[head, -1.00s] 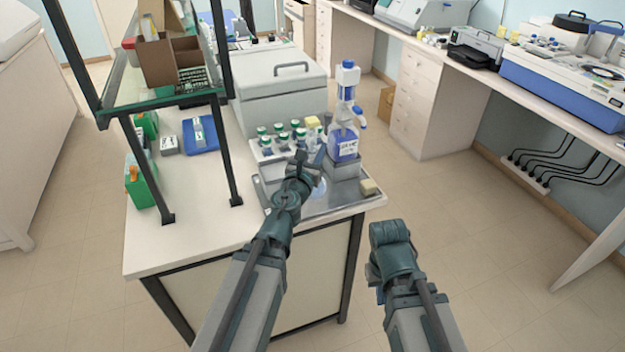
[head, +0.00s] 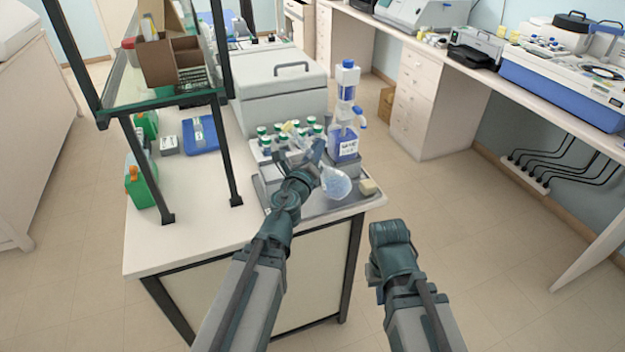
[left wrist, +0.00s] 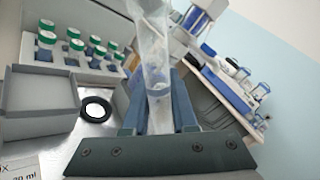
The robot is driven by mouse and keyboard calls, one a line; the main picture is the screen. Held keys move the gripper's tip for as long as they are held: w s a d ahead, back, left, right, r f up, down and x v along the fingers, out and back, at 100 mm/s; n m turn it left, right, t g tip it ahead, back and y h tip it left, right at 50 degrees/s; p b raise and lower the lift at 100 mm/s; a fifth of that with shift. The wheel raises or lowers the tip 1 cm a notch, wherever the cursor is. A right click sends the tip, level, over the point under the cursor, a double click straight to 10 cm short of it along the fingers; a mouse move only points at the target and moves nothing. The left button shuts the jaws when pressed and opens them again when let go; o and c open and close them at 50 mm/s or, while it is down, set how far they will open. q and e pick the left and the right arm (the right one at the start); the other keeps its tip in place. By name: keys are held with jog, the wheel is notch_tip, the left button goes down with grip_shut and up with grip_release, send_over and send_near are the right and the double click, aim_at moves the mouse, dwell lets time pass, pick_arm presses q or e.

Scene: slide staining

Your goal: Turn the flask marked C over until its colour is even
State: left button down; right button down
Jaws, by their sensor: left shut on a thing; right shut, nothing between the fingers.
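My left gripper (head: 312,158) is shut on a clear glass flask (head: 336,183), holding it above the front of the bench. In the head view the flask is tilted, its round bulb at the lower right and its neck running up-left behind the fingers. A yellow stopper (head: 289,127) shows at the upper left. The left wrist view shows clear glass of the flask (left wrist: 156,75) between the fingers, with a faint bluish tint. No letter C is readable, and I cannot tell whether the colour is even. My right gripper (head: 388,240) is shut and empty, right of the bench.
A rack of green-capped bottles (left wrist: 78,62) stands just behind the flask. A metal tray (head: 325,208) and a small beige block (head: 369,187) lie below. A shelf frame (head: 225,150) stands to the left.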

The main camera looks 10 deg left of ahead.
pick_arm(q)
jog(key=shift+n, duration=0.4)
jog(key=n, duration=1.6)
jog(key=shift+n, duration=0.3)
dwell(0.5)
